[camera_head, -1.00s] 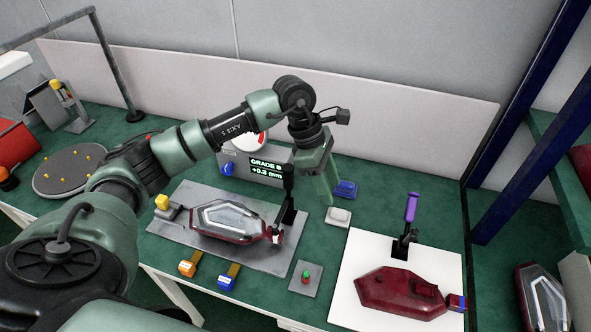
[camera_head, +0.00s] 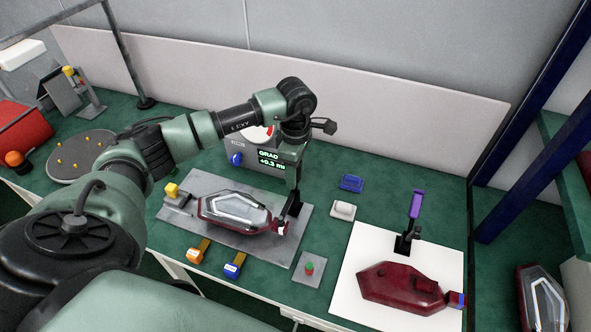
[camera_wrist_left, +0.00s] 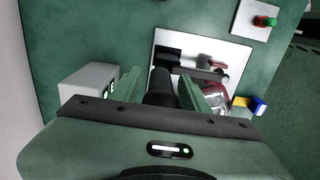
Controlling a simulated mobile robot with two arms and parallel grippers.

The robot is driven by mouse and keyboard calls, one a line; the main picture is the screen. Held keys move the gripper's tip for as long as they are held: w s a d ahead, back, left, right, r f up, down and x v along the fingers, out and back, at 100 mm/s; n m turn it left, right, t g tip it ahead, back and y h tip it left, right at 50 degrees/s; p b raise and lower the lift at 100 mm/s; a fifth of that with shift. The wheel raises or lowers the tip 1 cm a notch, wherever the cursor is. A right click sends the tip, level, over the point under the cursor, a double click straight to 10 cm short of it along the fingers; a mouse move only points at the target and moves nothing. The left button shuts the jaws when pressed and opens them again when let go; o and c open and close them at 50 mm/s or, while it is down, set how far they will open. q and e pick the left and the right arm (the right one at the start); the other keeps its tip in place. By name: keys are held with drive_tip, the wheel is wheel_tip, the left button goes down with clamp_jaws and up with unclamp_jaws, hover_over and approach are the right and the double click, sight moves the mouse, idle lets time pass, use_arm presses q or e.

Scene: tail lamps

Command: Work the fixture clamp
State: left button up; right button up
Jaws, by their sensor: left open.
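A grey fixture plate (camera_head: 285,247) holds a clear and dark-red tail lamp (camera_head: 235,212). A clamp with an upright black handle (camera_head: 298,180) stands at the plate's right end, its pale tip at the lamp's end. My left gripper (camera_wrist_left: 160,88) is open; in the left wrist view the black handle (camera_wrist_left: 161,82) shows between its fingers, with contact unclear. In the head view its fingers are mostly hidden beneath the wrist. A second clamp with a purple handle (camera_head: 415,204) stands on a white plate (camera_head: 362,250) beside a dark-red lamp (camera_head: 400,287). My right gripper is out of view.
A grey gauge box (camera_head: 238,158) with a lit display stands behind the fixture. A button box (camera_head: 309,269), an orange-ended tool (camera_head: 196,253) and a blue-ended tool (camera_head: 233,267) lie in front. A blue item (camera_head: 351,183) and a white item (camera_head: 343,210) lie to the right.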

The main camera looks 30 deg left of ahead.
use_arm(q)
clamp_jaws()
idle(1.4)
